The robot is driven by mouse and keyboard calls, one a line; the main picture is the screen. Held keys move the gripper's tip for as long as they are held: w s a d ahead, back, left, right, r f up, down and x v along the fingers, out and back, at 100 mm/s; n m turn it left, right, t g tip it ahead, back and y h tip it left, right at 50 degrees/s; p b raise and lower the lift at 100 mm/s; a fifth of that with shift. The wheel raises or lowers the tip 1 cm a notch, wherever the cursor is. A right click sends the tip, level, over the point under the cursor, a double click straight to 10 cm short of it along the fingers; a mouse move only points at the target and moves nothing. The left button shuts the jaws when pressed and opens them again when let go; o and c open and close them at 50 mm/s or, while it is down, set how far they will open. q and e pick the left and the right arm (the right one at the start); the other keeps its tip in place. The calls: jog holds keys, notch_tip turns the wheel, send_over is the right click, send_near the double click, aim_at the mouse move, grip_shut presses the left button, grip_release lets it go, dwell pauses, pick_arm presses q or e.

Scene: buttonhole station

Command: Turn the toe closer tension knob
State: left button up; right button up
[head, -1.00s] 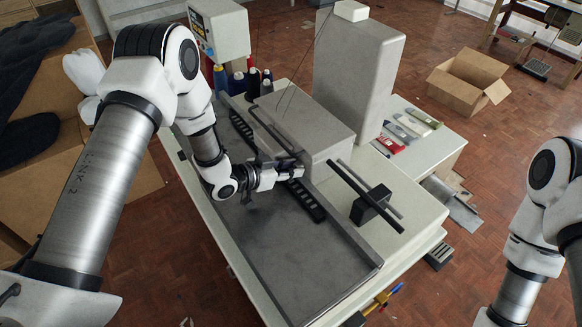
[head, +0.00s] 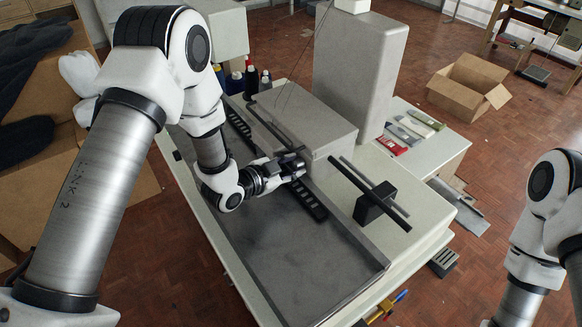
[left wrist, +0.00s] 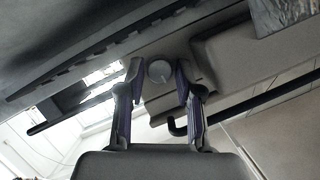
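The toe closer tension knob is a small round grey knob (left wrist: 159,71) with a pale line on its face, on the machine's dark side in the left wrist view. My left gripper (left wrist: 159,68) is open, with one finger on each side of the knob and a small gap showing on both sides. I cannot tell how deep the knob sits between the fingertips. In the head view my left gripper (head: 299,167) is against the side of the grey machine housing (head: 312,130), and the knob is hidden there. My right arm shows at the right edge, but its gripper is out of view.
A slotted black rail (head: 310,203) runs along the machine bed (head: 300,262) below my gripper. A black bar on a block (head: 374,203) stands to the right. Thread cones (head: 252,80) stand behind my left arm. A tall grey column (head: 360,75) rises behind the housing.

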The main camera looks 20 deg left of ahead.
pick_arm(q)
jog(key=v, duration=1.2)
jog(key=shift+d, duration=0.1)
